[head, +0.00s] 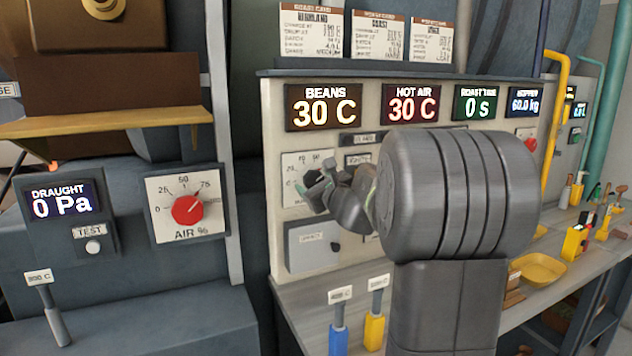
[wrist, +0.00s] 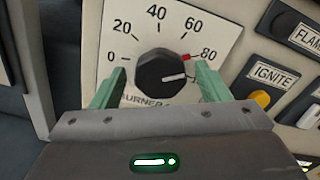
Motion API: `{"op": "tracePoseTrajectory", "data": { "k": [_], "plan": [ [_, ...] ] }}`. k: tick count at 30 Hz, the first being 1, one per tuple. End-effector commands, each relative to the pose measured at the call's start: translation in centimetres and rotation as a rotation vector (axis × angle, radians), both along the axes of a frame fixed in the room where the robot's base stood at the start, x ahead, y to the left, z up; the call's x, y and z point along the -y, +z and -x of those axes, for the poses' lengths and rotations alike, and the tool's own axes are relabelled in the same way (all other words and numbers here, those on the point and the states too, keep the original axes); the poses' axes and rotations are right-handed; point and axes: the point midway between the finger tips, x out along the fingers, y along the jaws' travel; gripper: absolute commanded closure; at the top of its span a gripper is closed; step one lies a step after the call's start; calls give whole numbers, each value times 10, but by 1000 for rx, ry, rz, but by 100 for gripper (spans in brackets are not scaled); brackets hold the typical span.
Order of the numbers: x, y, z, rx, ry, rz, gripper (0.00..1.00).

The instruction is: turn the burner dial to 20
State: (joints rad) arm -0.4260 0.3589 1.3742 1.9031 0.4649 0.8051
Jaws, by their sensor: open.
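In the wrist view the burner dial is a black knob (wrist: 165,72) on a white plate (wrist: 175,20) marked 0, 20, 40, 60 and 80. A short red mark sits beside the 80. The knob's white line points right, below the 80; any number there is hidden by a finger. My gripper (wrist: 153,82) is open, with one green finger left of the knob and one right. I cannot tell whether either touches it. In the head view my gripper (head: 318,192) is in front of the burner plate (head: 293,163), and my arm hides part of the panel.
An IGNITE button (wrist: 261,98) and a FLAME label (wrist: 303,36) are right of the dial. Displays for beans (head: 325,107) and hot air (head: 411,104) are above. An AIR % dial (head: 187,209) is on the left. Blue (head: 338,340) and yellow (head: 375,332) handled tools stand on the bench below.

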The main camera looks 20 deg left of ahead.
Motion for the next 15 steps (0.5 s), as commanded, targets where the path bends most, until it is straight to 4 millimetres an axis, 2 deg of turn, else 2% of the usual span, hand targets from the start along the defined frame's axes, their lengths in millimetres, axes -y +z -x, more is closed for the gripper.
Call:
{"op": "tracePoseTrajectory", "data": {
  "k": [8, 12, 14, 15],
  "plan": [
    [-1, 0, -1, 0, 0, 0, 33],
    [-1, 0, -1, 0, 0, 0, 60],
    [-1, 0, -1, 0, 0, 0, 72],
    [-1, 0, -1, 0, 0, 0, 74]
  ]
}}
